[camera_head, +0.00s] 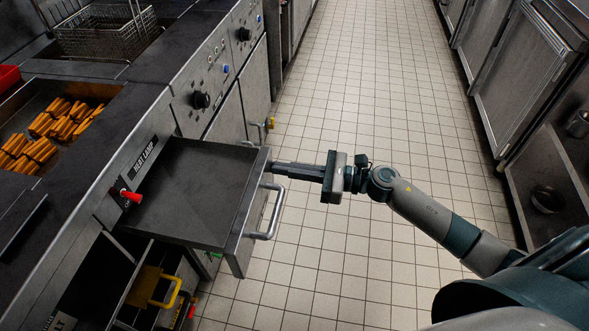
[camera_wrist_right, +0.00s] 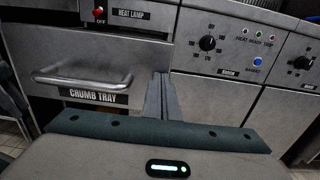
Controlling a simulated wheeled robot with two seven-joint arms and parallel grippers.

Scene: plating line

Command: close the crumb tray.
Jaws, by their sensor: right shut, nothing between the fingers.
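The crumb tray (camera_head: 190,195) is a dark metal drawer that stands open, pulled out from the counter front over the aisle. Its front panel has a silver bar handle (camera_head: 271,212). In the right wrist view the handle (camera_wrist_right: 82,78) and the "CRUMB TRAY" label (camera_wrist_right: 93,96) show left of my fingers. My right gripper (camera_head: 273,168) is shut and empty. Its fingertips point at the tray's front, by the far end of the handle, and also show in the right wrist view (camera_wrist_right: 161,77). I cannot tell whether they touch the panel. My left gripper is not in view.
A red heat lamp switch (camera_head: 131,196) sits on the counter above the tray. Below is an open compartment with a yellow handle (camera_head: 168,290). Fries (camera_head: 62,122) and a wire basket (camera_head: 108,32) are on the counter. The tiled aisle (camera_head: 345,80) is clear.

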